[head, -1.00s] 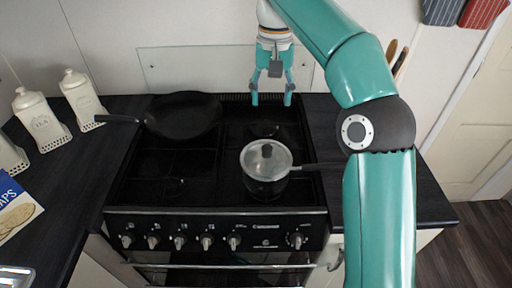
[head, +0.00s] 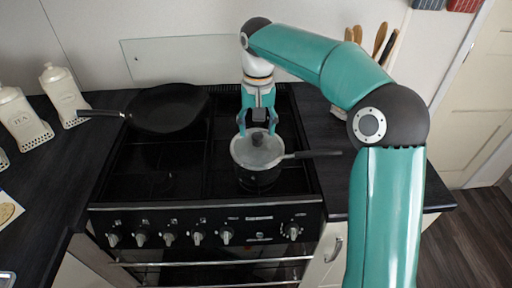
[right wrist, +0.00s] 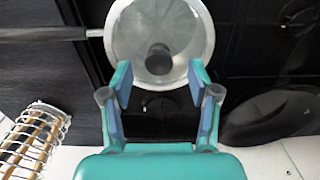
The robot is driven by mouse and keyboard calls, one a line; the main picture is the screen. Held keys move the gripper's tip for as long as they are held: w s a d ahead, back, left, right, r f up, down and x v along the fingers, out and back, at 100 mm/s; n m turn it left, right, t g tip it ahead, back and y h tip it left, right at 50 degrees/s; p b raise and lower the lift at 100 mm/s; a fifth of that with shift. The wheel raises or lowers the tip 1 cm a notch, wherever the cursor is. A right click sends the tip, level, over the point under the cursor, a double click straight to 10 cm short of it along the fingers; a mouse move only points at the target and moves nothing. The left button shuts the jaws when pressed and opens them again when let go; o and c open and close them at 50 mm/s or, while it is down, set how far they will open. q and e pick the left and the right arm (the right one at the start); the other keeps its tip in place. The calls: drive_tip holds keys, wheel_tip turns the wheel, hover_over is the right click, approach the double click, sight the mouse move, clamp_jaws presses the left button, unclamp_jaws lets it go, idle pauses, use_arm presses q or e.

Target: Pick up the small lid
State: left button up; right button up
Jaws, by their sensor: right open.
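The small lid (head: 267,151) sits on a small saucepan (head: 258,178) at the front right of the stove. It is pale with a dark knob, which also shows in the right wrist view (right wrist: 159,59). My right gripper (head: 256,132) is open at the lid's back edge, pointing down. In the right wrist view its fingertips (right wrist: 160,75) stand on either side of the knob's near side, with nothing between them that I can see held. The pan's dark handle (head: 318,153) points right. My left gripper is not in view.
A black frying pan (head: 168,108) stands on the back left burner. White canisters (head: 62,95) line the left counter. The front left of the stove (head: 150,183) is clear.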

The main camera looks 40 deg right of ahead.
drive_tip(key=shift+f, duration=1.45)
clamp_jaws()
drive_tip(key=shift+r, duration=0.1)
